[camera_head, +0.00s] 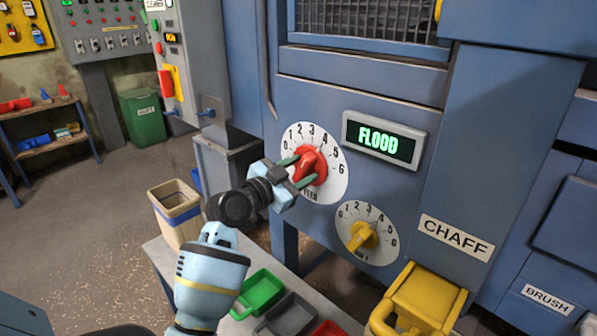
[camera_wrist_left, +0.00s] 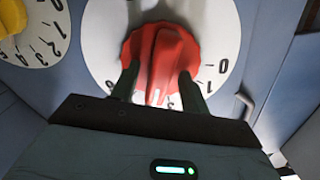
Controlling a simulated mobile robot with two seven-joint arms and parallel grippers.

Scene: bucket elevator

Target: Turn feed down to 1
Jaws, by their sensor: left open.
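The red feed knob (camera_head: 316,163) sits on a round white dial (camera_head: 335,181) numbered 0 to 6. My left gripper (camera_head: 300,171) is open, with its green fingers on either side of the knob; I cannot tell whether they touch it. In the left wrist view the red knob (camera_wrist_left: 163,60) stands between the two fingers (camera_wrist_left: 158,85). Its white pointer line points down toward my gripper, on the numbered side; the number there is mostly hidden. The display (camera_head: 379,140) reads FLOOD in green. My right gripper is not in view.
A yellow knob (camera_head: 362,237) on a second white dial is below right of the feed dial. A yellow spout (camera_head: 424,298) sticks out under the CHAFF label (camera_head: 455,237). A green tray (camera_head: 259,294) and a grey tray (camera_head: 288,316) stand on the low table below.

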